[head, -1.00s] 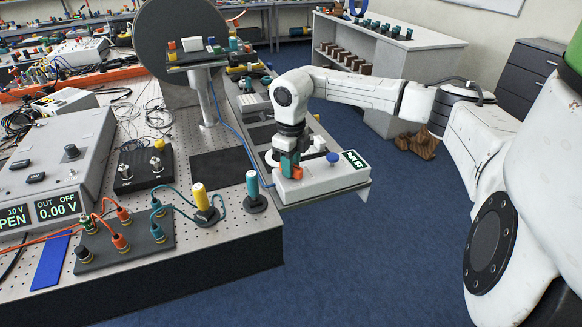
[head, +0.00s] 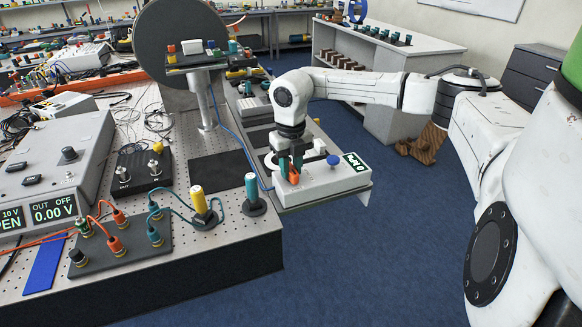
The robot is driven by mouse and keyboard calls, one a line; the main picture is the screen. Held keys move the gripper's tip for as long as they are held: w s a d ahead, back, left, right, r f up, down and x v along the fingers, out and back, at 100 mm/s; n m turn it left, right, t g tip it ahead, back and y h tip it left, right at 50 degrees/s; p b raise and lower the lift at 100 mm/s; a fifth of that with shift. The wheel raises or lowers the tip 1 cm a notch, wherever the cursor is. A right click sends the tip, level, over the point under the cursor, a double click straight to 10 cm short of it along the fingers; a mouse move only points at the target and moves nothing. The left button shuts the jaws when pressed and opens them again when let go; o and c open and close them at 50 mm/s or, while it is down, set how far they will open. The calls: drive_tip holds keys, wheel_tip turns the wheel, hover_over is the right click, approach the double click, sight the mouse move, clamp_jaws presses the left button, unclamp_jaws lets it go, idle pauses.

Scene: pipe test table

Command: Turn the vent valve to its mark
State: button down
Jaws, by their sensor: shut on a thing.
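A pale grey box (head: 325,184) with a small display (head: 355,162) and a blue knob (head: 333,160) sits at the right edge of the table. An orange handle (head: 294,176), seemingly the vent valve, stands on its left part. My gripper (head: 290,170) points down over the box, its two teal fingers shut on the orange handle. The fingers hide part of the handle and its base. I cannot make out a mark or read the display clearly.
A blue hose (head: 235,130) runs close by. Open blue floor (head: 400,260) lies to the right.

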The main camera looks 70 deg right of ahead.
sight(291, 168)
drive_tip(key=shift+s+f, duration=0.1)
drive_tip(key=shift+f, duration=0.2)
drive_tip(key=c, duration=0.9)
unclamp_jaws()
drive_tip(key=shift+r, duration=0.1)
drive_tip(key=shift+r, duration=0.15)
wheel_tip(291, 168, up, 11)
drive_tip(key=shift+f+b, duration=0.2)
drive_tip(key=shift+b, duration=0.65)
